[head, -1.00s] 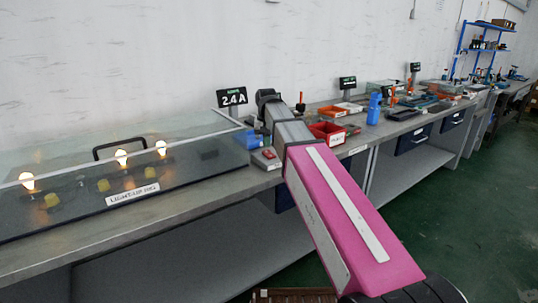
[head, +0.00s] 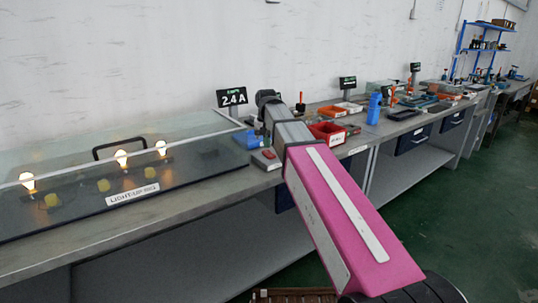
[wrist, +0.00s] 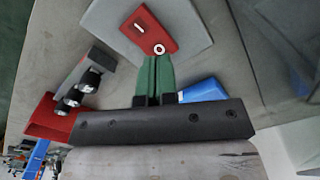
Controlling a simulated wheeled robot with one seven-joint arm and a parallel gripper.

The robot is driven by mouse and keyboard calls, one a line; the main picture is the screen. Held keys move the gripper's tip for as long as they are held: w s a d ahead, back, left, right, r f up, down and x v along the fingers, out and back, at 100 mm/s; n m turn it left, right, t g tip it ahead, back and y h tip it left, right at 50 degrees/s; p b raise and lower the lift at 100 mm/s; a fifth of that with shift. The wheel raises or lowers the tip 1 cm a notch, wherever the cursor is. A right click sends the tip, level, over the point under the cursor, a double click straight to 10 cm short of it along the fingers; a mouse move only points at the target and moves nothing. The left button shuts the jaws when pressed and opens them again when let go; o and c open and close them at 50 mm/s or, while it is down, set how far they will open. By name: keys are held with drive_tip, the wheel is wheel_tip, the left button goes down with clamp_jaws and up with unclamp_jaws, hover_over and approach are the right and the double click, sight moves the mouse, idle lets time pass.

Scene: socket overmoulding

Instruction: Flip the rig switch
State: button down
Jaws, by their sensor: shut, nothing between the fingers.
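The rig switch is a red rocker (wrist: 150,30) marked with a line and a circle, set in a light grey box (wrist: 190,22). In the head view the switch box (head: 266,162) stands on the bench at the right end of the light-up rig (head: 130,196). My gripper (wrist: 156,58) is shut and empty, its green fingertips together at the circle end of the rocker. I cannot tell whether they touch it. In the head view my gripper's fingers are hidden. Three bulbs in the rig (head: 121,158) glow.
A red bin (wrist: 50,122) and a grey piece with black knobs (wrist: 85,80) lie left of my gripper in the wrist view. A blue item (wrist: 203,90) lies to its right. A 24A sign (head: 232,98) and a blue bottle (head: 374,108) stand on the bench.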

sight(267, 152)
drive_tip(key=shift+f, duration=1.1)
idle(0.6)
drive_tip(key=shift+r, duration=3.55)
